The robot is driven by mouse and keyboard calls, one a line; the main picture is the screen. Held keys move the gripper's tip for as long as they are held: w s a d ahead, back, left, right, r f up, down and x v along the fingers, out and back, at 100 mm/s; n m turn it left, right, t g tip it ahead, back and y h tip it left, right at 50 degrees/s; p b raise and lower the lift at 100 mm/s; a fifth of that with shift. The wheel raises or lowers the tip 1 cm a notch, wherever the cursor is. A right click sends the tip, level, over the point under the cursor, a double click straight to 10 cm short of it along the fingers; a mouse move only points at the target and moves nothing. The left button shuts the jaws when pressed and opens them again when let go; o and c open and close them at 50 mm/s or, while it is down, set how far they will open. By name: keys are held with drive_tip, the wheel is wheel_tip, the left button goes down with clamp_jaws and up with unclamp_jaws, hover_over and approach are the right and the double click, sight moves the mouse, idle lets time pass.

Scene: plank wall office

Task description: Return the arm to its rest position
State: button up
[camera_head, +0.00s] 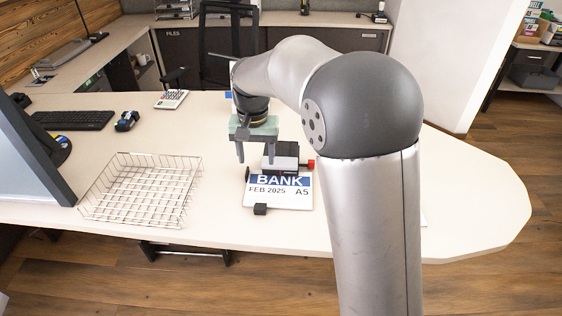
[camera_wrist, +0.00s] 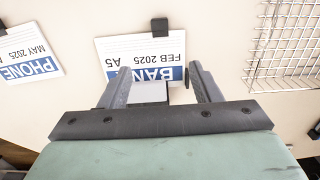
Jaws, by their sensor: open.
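My gripper (camera_head: 256,156) hangs from my arm above the desk, pointing down, its two grey fingers apart. The wrist view shows the open fingers (camera_wrist: 158,78) with a gap between them. Below them lies a white sheet (camera_head: 278,196) marked "BANK FEB 2025 A5", also in the wrist view (camera_wrist: 140,48). A black clip (camera_head: 260,209) is at its near edge. A dark and grey block-like device (camera_head: 283,155) with a red knob (camera_head: 311,163) stands at the sheet's far edge. My arm hides part of the desk.
A wire tray (camera_head: 140,188) stands on the desk (camera_head: 350,235), left of the sheet. The wrist view shows a "PHONE MAY 2025" sheet (camera_wrist: 30,52). Desk space at right is clear.

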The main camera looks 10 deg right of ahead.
idle(0.4)
drive_tip(key=s+d+n, duration=0.1)
drive_tip(key=s+d, duration=0.3)
drive_tip(key=s, duration=0.5)
drive_tip(key=s+d+p, duration=0.1)
drive_tip(key=s+d, duration=0.3)
drive_tip(key=s, duration=0.5)
drive_tip(key=s+d+n+p, duration=0.1)
drive_tip(key=s+d, duration=0.3)
drive_tip(key=s, duration=0.5)
drive_tip(key=shift+s+d+f+n, duration=0.2)
drive_tip(key=shift+s+f+n, duration=0.1)
drive_tip(key=shift+s, duration=0.05)
